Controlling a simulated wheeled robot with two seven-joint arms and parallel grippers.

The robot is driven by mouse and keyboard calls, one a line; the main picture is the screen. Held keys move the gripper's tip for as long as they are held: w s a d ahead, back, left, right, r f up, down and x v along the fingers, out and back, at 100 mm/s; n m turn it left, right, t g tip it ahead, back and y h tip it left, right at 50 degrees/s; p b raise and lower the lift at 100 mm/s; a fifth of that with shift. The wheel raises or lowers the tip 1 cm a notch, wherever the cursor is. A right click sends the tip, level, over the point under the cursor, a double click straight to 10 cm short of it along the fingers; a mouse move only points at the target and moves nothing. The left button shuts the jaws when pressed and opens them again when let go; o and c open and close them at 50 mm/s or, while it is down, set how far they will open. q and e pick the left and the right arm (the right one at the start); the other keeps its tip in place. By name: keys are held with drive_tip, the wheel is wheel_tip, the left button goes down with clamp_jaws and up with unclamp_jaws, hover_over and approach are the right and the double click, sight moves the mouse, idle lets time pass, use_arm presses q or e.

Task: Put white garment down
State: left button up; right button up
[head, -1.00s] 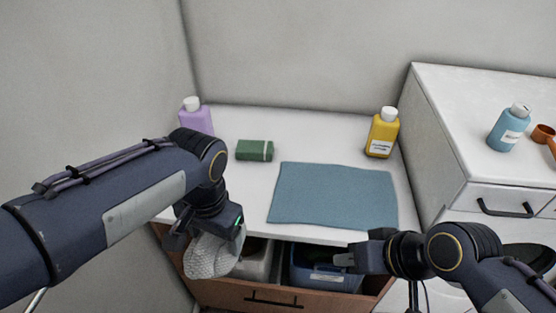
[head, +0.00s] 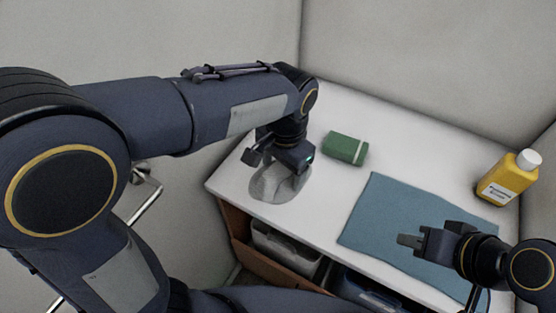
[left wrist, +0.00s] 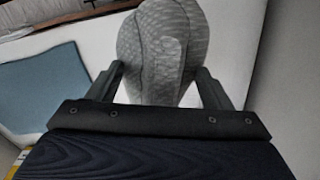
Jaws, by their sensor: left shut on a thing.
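The white garment (head: 277,186) looks greyish and bunched, with a fine knit texture. It hangs from my left gripper (head: 277,157) over the left end of the white counter; I cannot tell from the head view whether its bottom touches the surface. In the left wrist view the garment (left wrist: 163,50) sits between the two fingers of my left gripper (left wrist: 163,85), which is shut on it. My right gripper (head: 411,241) is over the blue cloth at the right; its fingers look close together and I cannot tell if they are open.
A green block (head: 345,148) lies on the counter (head: 320,200) right of the garment. A blue cloth (head: 385,215) lies flat to the right, with a yellow bottle (head: 508,180) behind it.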

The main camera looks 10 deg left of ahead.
use_arm(q)
drive_tip(key=w, duration=0.1)
drive_tip(key=w+a+f, duration=0.1)
drive_tip(key=w, duration=0.1)
drive_tip(key=w+a+f, duration=0.1)
drive_tip(key=shift+w+p, duration=0.15)
drive_tip(key=shift+p, duration=0.2)
drive_tip(key=w+f, duration=0.1)
drive_tip(key=w+a+f, duration=0.1)
drive_tip(key=f, duration=0.1)
drive_tip(key=w+a+f, duration=0.1)
drive_tip(key=w+f, duration=0.1)
drive_tip(key=shift+p, duration=0.3)
drive_tip(key=shift+w+a+f, duration=0.2)
drive_tip(key=shift+w+f, duration=0.15)
drive_tip(key=shift+f, duration=0.1)
wheel_tip(320, 180, down, 3)
drive_tip(key=shift+w+f+p, duration=0.1)
drive_tip(key=shift+w+p, duration=0.05)
drive_tip(key=shift+p, duration=0.4)
drive_tip(key=shift+f, duration=0.15)
drive_tip(key=shift+f, duration=0.1)
drive_tip(key=o, duration=1)
